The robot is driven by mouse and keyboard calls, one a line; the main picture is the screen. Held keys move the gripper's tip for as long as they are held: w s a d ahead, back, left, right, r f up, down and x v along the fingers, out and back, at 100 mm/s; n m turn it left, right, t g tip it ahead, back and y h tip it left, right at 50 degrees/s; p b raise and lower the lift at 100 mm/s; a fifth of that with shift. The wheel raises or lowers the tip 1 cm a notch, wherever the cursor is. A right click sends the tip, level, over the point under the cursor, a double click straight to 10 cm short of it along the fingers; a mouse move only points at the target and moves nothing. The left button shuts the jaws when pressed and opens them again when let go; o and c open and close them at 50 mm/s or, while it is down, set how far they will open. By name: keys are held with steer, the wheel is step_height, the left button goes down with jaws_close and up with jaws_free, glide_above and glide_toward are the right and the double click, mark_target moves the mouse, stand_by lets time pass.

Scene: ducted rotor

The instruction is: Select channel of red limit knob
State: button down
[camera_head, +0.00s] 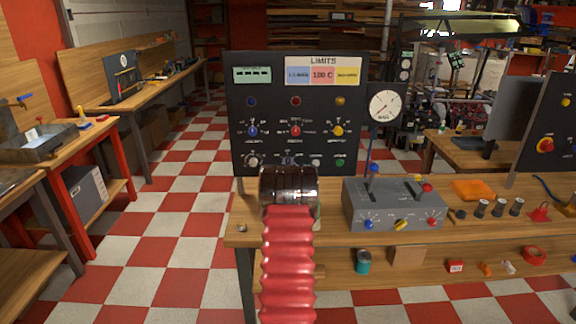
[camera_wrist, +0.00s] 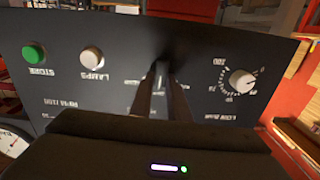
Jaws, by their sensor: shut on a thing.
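The red limit knob (camera_head: 295,131) sits mid-panel on the upright black panel (camera_head: 240,100), below a red lamp and the "100 C" display. Blue (camera_head: 252,131) and yellow (camera_head: 338,131) knobs flank it. In the wrist view, which is upside down, my gripper (camera_wrist: 160,82) is at the panel's lower row. Its two dark fingers are closed around a small knob (camera_wrist: 161,72) there, between the white lamps button (camera_wrist: 91,57) and a white dial knob (camera_wrist: 241,81). The knob's setting and most of its label are hidden by the fingers. My arm hides the gripper in the head view.
A green button (camera_wrist: 34,54) is beyond the lamps button. A grey control box (camera_head: 395,207) with a round gauge (camera_head: 385,106) above stands right of my arm on the bench. An orange block (camera_head: 474,190) and small parts lie farther right. The checkered floor at left is clear.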

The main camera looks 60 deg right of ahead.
steer(key=m, duration=0.7)
steer(key=s+m, duration=0.1)
steer(key=m, duration=0.3)
steer(key=shift+d+f+m, duration=0.25)
steer(key=shift+f+m, duration=0.05)
stand_by(0.4)
steer(key=c, duration=1.7)
jaws_free()
steer(key=shift+a, duration=0.1)
steer(key=shift+v, duration=6.85)
